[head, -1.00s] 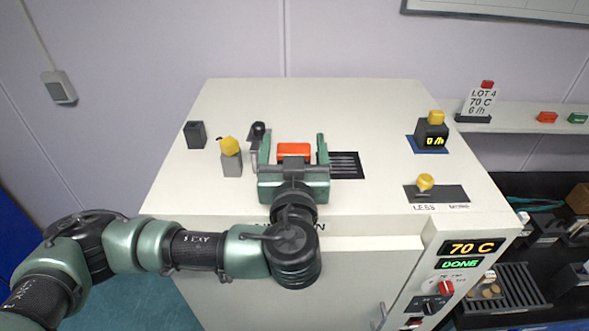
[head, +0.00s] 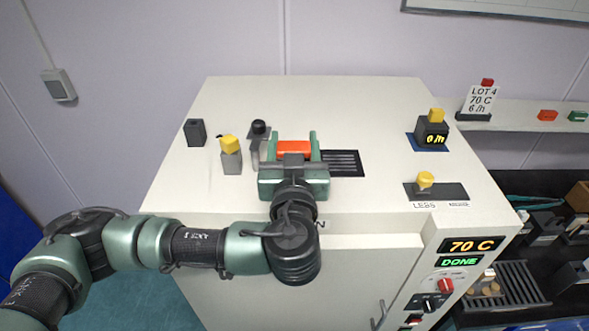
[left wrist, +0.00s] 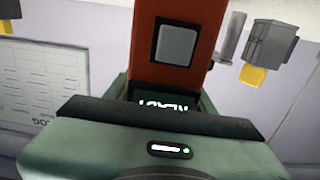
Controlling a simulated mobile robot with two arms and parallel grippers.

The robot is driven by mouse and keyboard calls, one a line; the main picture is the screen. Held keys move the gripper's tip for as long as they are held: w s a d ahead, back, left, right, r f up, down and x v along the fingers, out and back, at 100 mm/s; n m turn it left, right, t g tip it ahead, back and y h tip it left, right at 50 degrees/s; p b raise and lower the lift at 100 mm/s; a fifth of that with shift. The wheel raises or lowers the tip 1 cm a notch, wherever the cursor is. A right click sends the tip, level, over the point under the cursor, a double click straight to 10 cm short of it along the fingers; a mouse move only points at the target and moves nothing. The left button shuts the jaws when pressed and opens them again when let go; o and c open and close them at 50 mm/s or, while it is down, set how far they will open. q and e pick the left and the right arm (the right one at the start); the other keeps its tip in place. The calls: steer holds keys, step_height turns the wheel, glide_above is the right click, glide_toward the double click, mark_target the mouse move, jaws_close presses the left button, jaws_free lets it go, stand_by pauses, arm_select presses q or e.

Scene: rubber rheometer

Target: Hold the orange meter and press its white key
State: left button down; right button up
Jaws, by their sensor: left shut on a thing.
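The orange meter (head: 294,148) stands on top of the white cabinet, left of a black slotted grille. My left gripper (head: 291,141) is shut on it, one green finger on each side. In the left wrist view, the meter's orange body (left wrist: 178,83) shows a pale grey-white square key (left wrist: 176,45) in a black frame. A dark display (left wrist: 163,104) with white letters, upside down and partly hidden by the gripper, shows beside it. Nothing touches the key. My right gripper is not in view.
Left of the meter stand a grey post with a yellow cube (head: 229,144), a black-topped cylinder (head: 259,127) and a black block (head: 195,132). A yellow knob (head: 425,180) sits in a slot at the right. The cabinet top behind the meter is clear.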

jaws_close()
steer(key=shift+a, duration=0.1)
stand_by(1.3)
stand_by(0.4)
